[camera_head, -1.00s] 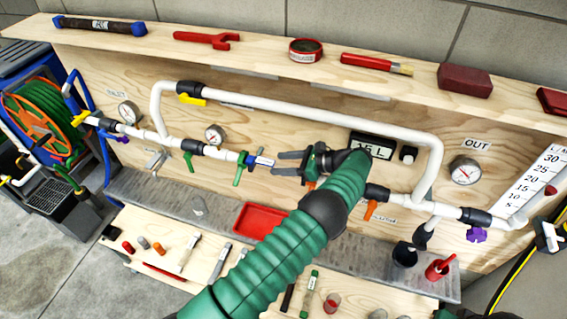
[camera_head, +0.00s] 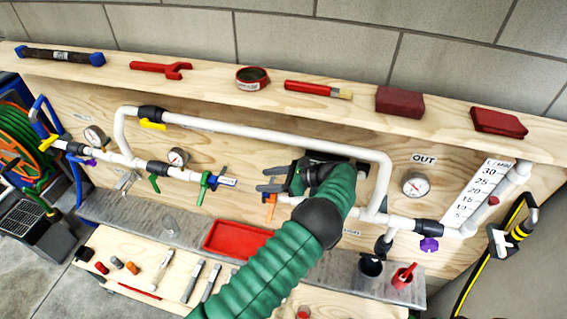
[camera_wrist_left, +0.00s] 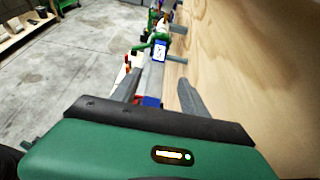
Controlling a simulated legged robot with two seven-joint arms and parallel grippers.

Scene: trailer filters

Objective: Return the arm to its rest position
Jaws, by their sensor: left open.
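My left arm comes up from the bottom of the head view in a green ribbed sleeve. Its gripper (camera_head: 274,180) is open and points left, in front of the wooden panel near the pipe run. In the left wrist view the two grey fingers (camera_wrist_left: 157,95) stand apart with nothing held between them. Beyond them is a green valve (camera_wrist_left: 160,42) with a blue-and-white label. In the head view a green-handled valve (camera_head: 203,187) with a blue-ended fitting lies just left of the fingertips. An orange handle (camera_head: 270,207) hangs just below the fingers. My right gripper is not seen.
A white pipe loop (camera_head: 262,135) with gauges crosses the panel (camera_head: 80,103). The upper shelf (camera_head: 215,82) holds a wrench, a tin, a brush and red blocks. A red tray (camera_head: 237,239) and several small tools lie below. Open floor (camera_head: 50,282) is at the lower left.

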